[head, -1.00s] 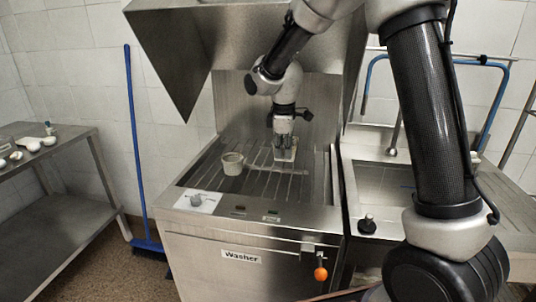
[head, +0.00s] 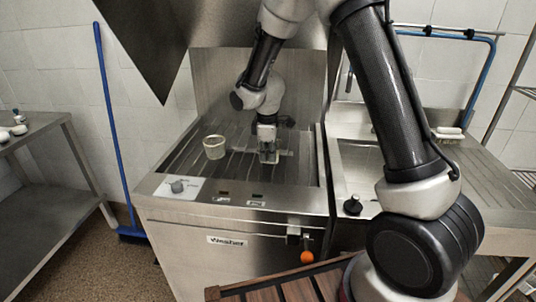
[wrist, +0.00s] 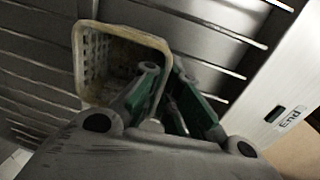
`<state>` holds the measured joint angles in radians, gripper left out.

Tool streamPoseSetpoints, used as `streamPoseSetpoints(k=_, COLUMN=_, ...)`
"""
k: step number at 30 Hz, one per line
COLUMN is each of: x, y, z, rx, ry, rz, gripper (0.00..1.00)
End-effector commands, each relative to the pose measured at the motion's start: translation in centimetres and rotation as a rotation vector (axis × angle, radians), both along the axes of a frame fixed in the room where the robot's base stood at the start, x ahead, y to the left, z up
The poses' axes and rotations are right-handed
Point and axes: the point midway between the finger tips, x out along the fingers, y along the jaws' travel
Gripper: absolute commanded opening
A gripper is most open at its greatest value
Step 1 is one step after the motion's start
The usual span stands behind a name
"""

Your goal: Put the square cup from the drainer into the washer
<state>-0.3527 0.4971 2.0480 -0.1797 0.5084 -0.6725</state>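The square cup (wrist: 105,50), pale with perforated walls and a worn rim, shows in the wrist view just beyond my fingers. My gripper (wrist: 167,72) has one finger inside the cup and the other outside, closed together on its near wall. In the head view my gripper (head: 268,158) points down over the slatted deck of the washer (head: 185,170), right of its middle. It mostly hides the cup there. Whether the cup's base touches the slats cannot be told.
A pale round cup (head: 214,147) stands on the washer deck left of my gripper. The sink (head: 358,165) and a ribbed drainer (head: 480,165) lie to the right. A metal table (head: 45,160) stands at the left.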

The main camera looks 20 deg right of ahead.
Motion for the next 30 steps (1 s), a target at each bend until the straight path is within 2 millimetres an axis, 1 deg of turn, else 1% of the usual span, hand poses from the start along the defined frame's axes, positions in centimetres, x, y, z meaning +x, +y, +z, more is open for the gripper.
streamPoseSetpoints(k=4, x=0.0, y=0.0, z=0.1, rx=0.001, ry=-0.001, rz=0.0, gripper=0.0)
streamPoseSetpoints(k=8, x=0.0, y=0.0, z=-0.2, rx=0.0, ry=0.0, rz=0.0, gripper=0.0)
streamPoseSetpoints(k=9, x=0.0, y=0.0, z=-0.2, rx=0.001, ry=-0.001, rz=0.0, gripper=0.1)
streamPoseSetpoints(k=12, x=0.0, y=0.0, z=-0.1, rx=0.001, ry=-0.001, rz=0.0, gripper=0.27)
streamPoseSetpoints(k=20, x=0.0, y=0.0, z=-0.1, rx=0.001, ry=-0.001, rz=0.0, gripper=0.27)
streamPoseSetpoints(k=23, x=0.0, y=0.0, z=0.2, rx=0.001, ry=-0.001, rz=-0.001, gripper=0.27)
streamPoseSetpoints(k=26, x=0.0, y=0.1, z=1.4, rx=0.001, ry=-0.005, rz=-0.001, gripper=0.27)
streamPoseSetpoints(k=29, x=-0.3, y=0.2, z=3.4, rx=0.002, ry=-0.006, rz=0.0, gripper=0.27)
streamPoseSetpoints(k=30, x=-0.3, y=0.3, z=4.3, rx=0.003, ry=-0.007, rz=0.001, gripper=0.27)
